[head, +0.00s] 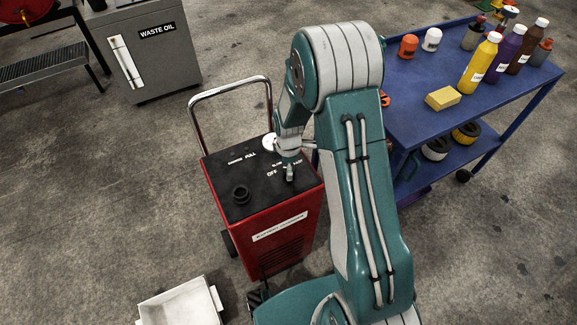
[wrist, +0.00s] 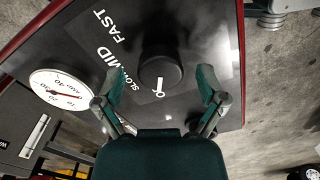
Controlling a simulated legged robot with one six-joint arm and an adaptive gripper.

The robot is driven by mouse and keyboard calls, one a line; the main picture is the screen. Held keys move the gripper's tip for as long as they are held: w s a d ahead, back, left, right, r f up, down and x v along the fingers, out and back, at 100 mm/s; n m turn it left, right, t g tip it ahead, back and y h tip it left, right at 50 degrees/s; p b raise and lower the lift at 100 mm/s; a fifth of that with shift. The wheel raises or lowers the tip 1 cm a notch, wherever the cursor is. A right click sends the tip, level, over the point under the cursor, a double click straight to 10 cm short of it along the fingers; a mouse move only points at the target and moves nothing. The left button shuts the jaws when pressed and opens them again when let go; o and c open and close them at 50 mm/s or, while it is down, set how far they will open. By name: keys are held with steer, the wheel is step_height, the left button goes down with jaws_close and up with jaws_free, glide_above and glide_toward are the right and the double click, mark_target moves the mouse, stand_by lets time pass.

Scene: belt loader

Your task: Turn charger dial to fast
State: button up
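The charger (head: 285,237) is a red box with a black top panel, and my arm reaches over it. Its dial (wrist: 161,70) is a round black knob in the wrist view. The white mark on the dial points toward a label of which only an "O" shows. The labels SLOW, MID and FAST (wrist: 112,26) curve along the panel to the left. My gripper (wrist: 160,84) is open, with one finger on each side of the dial and gaps visible between. In the head view my gripper (head: 289,170) is over the panel and hides the dial.
A round white gauge (wrist: 61,92) sits on the panel. Another black knob (head: 240,194) is near the panel's front left. A chrome handle (head: 205,95) rises behind. A blue cart (head: 425,110) with bottles stands right, a waste oil bin (head: 150,60) back left, a white tray (head: 180,305) in front.

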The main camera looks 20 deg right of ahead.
steer(key=shift+d, duration=0.1)
steer(key=c, duration=1)
steer(key=shift+m, duration=0.4)
steer(key=m, duration=0.4)
steer(key=shift+m, duration=0.4)
steer(key=m, duration=0.6)
steer(key=shift+s+d+f, duration=0.1)
steer(key=m, duration=0.6)
steer(key=shift+m, duration=0.3)
steer(key=m, duration=0.5)
steer(key=shift+s+f+m, duration=0.1)
steer(key=shift+m, duration=0.2)
